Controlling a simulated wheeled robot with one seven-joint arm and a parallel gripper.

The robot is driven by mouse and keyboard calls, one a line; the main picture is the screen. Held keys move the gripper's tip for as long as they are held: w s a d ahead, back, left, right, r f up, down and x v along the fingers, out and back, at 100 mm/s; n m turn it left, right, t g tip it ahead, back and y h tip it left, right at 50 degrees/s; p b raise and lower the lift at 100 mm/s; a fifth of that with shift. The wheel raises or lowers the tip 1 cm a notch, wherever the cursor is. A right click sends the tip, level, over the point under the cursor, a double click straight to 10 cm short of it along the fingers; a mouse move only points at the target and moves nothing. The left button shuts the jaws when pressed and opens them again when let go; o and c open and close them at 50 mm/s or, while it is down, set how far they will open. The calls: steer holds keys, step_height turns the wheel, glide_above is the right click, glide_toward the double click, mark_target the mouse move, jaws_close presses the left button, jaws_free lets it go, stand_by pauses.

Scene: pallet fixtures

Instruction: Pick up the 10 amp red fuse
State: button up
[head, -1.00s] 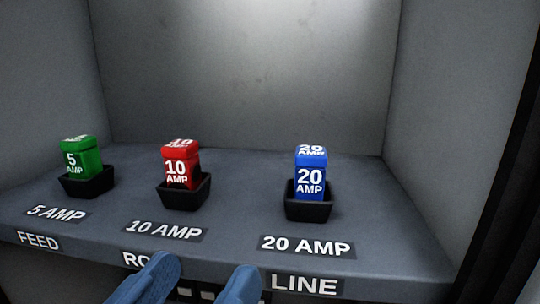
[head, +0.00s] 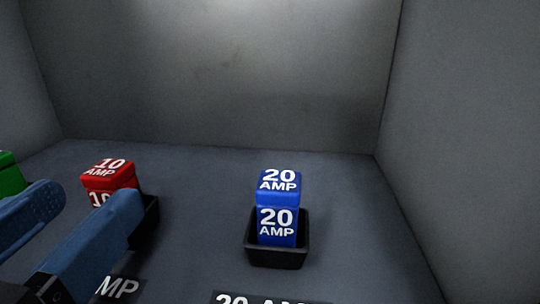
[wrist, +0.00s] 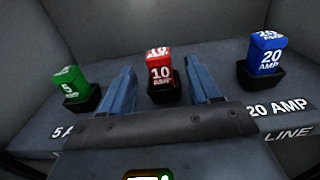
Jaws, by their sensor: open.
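The red 10 amp fuse (head: 108,176) stands upright in a black holder (head: 146,222) at the left in the head view, partly hidden by my gripper's finger. In the wrist view the red fuse (wrist: 160,68) shows between my two fingers and beyond them. My gripper (wrist: 166,82) is open and empty, its fingers to either side of the fuse in that view. In the head view my gripper (head: 88,196) is at the lower left, in front of the red fuse. I cannot tell whether a finger touches it.
A blue 20 amp fuse (head: 277,208) stands in its own black holder (head: 277,256) to the right. A green 5 amp fuse (wrist: 69,82) stands to the left. Grey walls close the back and sides. The shelf right of the blue fuse is clear.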

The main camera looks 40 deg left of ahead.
mark_target(124, 169)
steer(key=x, duration=0.6)
steer(key=shift+w+a, duration=0.2)
steer(key=shift+w, duration=0.1)
steer(key=shift+c, duration=0.2)
steer(key=c, duration=1)
